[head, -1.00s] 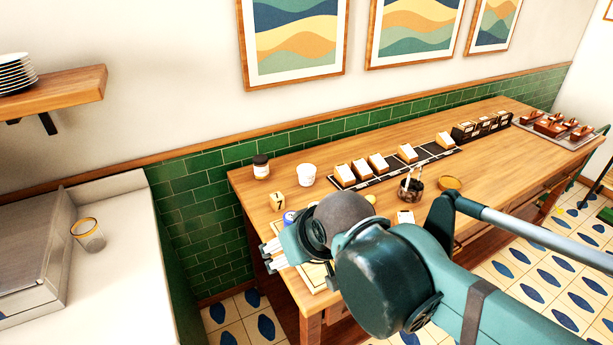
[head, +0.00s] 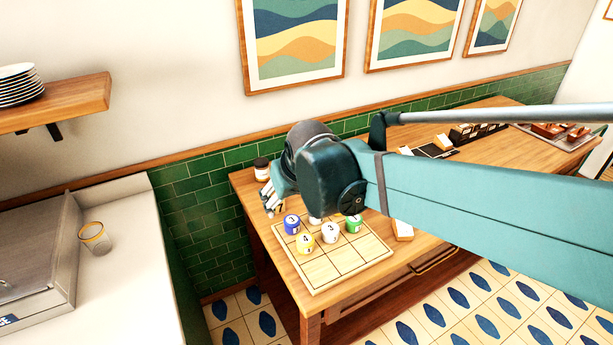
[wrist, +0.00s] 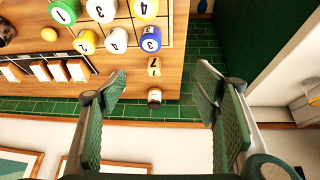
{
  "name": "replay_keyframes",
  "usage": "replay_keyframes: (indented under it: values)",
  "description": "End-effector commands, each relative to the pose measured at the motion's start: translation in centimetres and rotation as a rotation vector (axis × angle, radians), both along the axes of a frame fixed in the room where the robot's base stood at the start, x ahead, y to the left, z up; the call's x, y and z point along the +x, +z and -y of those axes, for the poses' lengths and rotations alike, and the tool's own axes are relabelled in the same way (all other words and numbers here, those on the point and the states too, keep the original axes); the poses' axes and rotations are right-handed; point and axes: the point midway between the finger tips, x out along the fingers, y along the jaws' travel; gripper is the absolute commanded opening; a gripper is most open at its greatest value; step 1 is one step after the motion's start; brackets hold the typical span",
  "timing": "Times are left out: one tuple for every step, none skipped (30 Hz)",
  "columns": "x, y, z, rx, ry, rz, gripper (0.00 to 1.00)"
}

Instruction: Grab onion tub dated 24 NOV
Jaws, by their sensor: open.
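No label reading onion or 24 NOV can be made out in either view. A small jar with a dark lid (head: 261,164) stands at the table's back left corner; it also shows in the wrist view (wrist: 154,98), its label too small to read. My gripper (head: 266,198) is over the table's left end, in front of the jar in the head view. In the wrist view my gripper (wrist: 160,90) is open and empty, with the jar between its spread fingers in the picture. The white tub seen beside the jar earlier is hidden behind my arm.
A tan block marked 7 (wrist: 154,66) lies near the jar. A grid board (head: 320,272) holds several numbered pieces, one blue (head: 292,224). Green wall tiles (head: 195,205) border the table's back. A glass (head: 95,237) stands on the left counter.

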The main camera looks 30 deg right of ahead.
Motion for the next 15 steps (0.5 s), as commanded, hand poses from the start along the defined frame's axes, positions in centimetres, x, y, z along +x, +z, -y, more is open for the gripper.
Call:
replay_keyframes:
  values:
    - [0.9,0.3,0.4,-0.002,-0.006,-0.004,0.61]
    - [1.4,0.4,0.7,-0.003,-0.010,-0.006,0.61]
    - [2.0,0.5,1.0,-0.005,-0.013,-0.010,0.61]
    - [2.5,0.5,1.3,-0.006,-0.016,-0.013,0.61]
    - [2.9,0.5,1.5,-0.007,-0.020,-0.016,0.61]
    - [3.5,0.5,1.9,-0.009,-0.024,-0.020,0.61]
    - [4.0,0.5,2.1,-0.010,-0.027,-0.022,0.61]
    - [4.4,0.5,2.3,-0.012,-0.030,-0.025,0.61]
    - [5.1,0.5,2.7,-0.013,-0.034,-0.028,0.61]
    - [5.5,0.4,2.9,-0.015,-0.036,-0.031,0.61]
    - [6.0,0.4,3.2,-0.015,-0.039,-0.033,0.61]
    - [6.6,0.4,3.5,-0.017,-0.044,-0.037,0.61]
    - [7.1,0.4,3.8,-0.018,-0.047,-0.039,0.61]
    - [7.5,0.3,4.1,-0.018,-0.050,-0.042,0.61]
    - [8.1,0.2,4.5,-0.020,-0.055,-0.046,0.61]
